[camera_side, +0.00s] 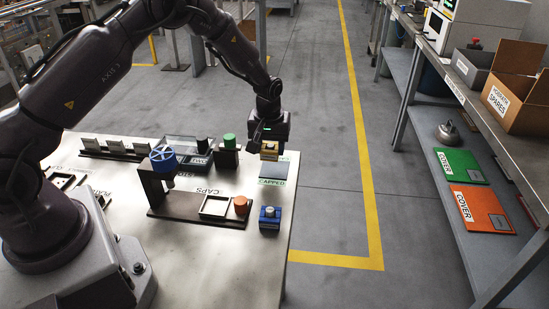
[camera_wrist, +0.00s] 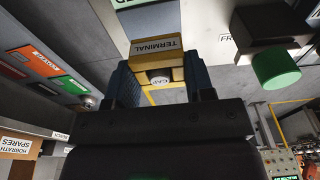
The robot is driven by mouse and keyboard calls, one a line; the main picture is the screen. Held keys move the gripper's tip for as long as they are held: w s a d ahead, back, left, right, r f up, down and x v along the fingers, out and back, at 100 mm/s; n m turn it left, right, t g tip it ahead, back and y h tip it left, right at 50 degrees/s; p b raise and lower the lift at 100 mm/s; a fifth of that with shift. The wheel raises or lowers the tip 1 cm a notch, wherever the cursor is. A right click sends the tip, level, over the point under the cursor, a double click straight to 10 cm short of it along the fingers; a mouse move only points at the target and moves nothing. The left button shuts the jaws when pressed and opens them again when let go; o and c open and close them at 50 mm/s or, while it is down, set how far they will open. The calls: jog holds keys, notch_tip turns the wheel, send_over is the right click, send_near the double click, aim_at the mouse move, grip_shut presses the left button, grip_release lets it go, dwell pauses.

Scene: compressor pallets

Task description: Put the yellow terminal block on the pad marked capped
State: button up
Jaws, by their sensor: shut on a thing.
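My gripper (camera_side: 268,138) is shut on the yellow terminal block (camera_side: 269,149), above the far part of the pad marked capped (camera_side: 275,170). I cannot tell whether the block touches the pad. In the wrist view, the yellow terminal block (camera_wrist: 157,48) sits between my two fingers (camera_wrist: 158,85), its TERMINAL label showing upside down.
The dark CAPS rack (camera_side: 180,212) holds an orange cap (camera_side: 241,205). A blue handwheel (camera_side: 163,158) and a green-topped piece (camera_side: 229,141) stand left of the pad.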

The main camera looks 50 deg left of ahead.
aim_at(275, 169)
jog(key=shift+w+a+f, duration=0.15)
jog(key=shift+w+f, duration=0.4)
jog(key=shift+f, duration=0.1)
jog(key=shift+w+f, duration=0.15)
jog(key=shift+f, duration=0.75)
jog(key=shift+w+f, duration=0.15)
jog(key=shift+f, duration=0.75)
jog(key=shift+f, duration=0.1)
jog(key=o, duration=1)
